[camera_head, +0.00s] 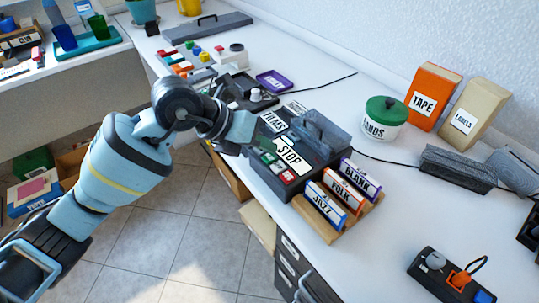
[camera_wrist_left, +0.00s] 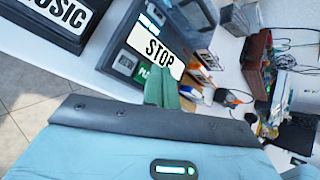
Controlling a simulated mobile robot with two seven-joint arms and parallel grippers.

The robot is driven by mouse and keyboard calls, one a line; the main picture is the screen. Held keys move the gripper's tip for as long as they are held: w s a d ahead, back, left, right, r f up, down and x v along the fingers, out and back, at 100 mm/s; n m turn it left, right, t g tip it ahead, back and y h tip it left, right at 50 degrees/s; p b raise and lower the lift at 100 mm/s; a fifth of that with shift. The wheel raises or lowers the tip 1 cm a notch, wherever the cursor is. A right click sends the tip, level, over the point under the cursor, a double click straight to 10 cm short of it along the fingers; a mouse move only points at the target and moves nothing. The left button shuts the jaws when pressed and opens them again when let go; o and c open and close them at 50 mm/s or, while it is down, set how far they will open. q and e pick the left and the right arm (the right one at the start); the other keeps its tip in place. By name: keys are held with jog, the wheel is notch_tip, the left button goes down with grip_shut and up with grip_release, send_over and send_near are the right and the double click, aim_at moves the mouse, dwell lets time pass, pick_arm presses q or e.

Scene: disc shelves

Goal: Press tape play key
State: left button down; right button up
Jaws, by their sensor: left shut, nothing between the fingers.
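The tape player (camera_head: 318,133) is a dark grey box at the table's front edge, with a white STOP label and small green and red keys on its near end. In the left wrist view the STOP label (camera_wrist_left: 160,52) shows, with a partly covered green key label starting "PL" (camera_wrist_left: 141,74) beside it. My left gripper (camera_head: 246,137) is shut and empty at the player's left side, pointing at the key end. In the left wrist view its green fingers (camera_wrist_left: 162,88) overlap the key row next to STOP. I cannot tell whether they touch. My right gripper is out of view.
A rack with JAZZ, FOLK (camera_head: 343,190) and BLANK tapes stands right of the player. A box marked MUSIC (camera_wrist_left: 62,16) lies left in the wrist view.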

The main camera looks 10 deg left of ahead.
aim_at(264, 159)
pick_arm(q)
jog(key=shift+f, duration=0.15)
jog(key=shift+f, duration=0.3)
